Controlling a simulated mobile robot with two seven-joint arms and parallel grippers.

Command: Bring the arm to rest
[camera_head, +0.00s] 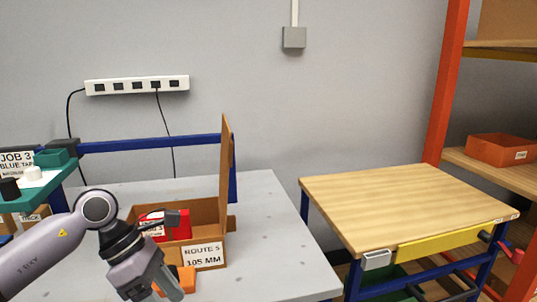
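My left arm (45,255) comes in from the lower left, bent at the elbow. My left gripper (168,286) points down and right, in front of an open cardboard box (150,212) labelled "ROUTE 5 105 MM". Its fingertips are low in the picture, and I cannot tell whether they are open or shut. An orange piece (187,279) shows right behind the fingers; I cannot tell whether they touch it. A red item (178,226) lies in the box, with a dark part (160,215) above it. My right gripper is not in view.
The box stands on a grey table (262,240), whose right part is bare. A teal tray (60,177) with small items is at the left. A wooden-topped bench (400,205) stands at the right, its top clear. An orange-framed shelf (447,85) is beyond it.

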